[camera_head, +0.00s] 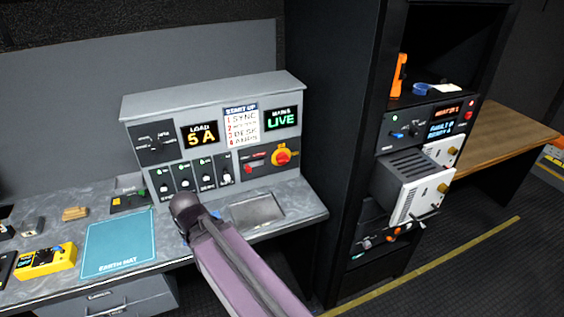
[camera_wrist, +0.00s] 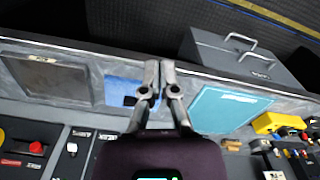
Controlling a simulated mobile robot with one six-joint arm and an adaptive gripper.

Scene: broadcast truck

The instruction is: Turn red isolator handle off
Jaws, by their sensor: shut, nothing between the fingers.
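The red isolator handle (camera_head: 283,157) sits on a yellow plate at the right end of the grey control panel (camera_head: 212,90). The display above it (camera_head: 281,119) reads MAINS LIVE in green. In the wrist view, a yellow part (camera_wrist: 2,135) at the left edge looks like the isolator plate, mostly cut off. My gripper (camera_wrist: 160,66) is shut and empty, above the front part of the bench, apart from the panel. In the head view my arm hides the gripper.
A recessed metal tray (camera_head: 258,210) lies before the isolator. A smaller red switch (camera_head: 253,166) is left of the handle, with several breakers (camera_head: 195,176) further left. A teal earth mat (camera_head: 119,243) and yellow meter (camera_head: 45,261) lie left. A black rack (camera_head: 340,130) stands right.

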